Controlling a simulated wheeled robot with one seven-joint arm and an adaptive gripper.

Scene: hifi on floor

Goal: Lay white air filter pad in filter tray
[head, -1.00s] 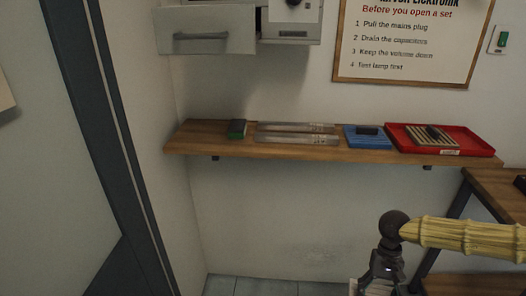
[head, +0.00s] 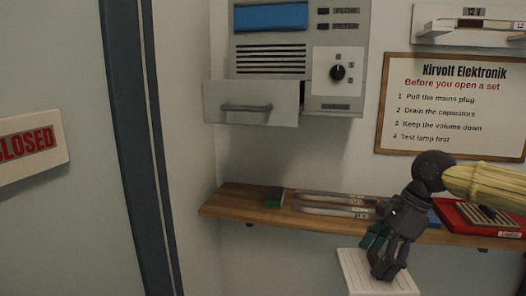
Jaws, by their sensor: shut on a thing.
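My gripper (head: 384,266) is at the lower right of the head view, pointing down and shut on the white air filter pad (head: 360,284). The pad is a flat, ribbed white slab, held in front of and below the shelf edge. A pulled-out grey drawer with a handle (head: 250,103), which looks like the filter tray, sticks out from the wall unit at upper left of the gripper. The pad is apart from it, lower and to the right. The drawer's inside is hidden from this angle.
A wooden shelf (head: 232,201) runs below the unit. The grey wall unit (head: 270,60) has a dial. A door with a sign (head: 30,146) stands left.

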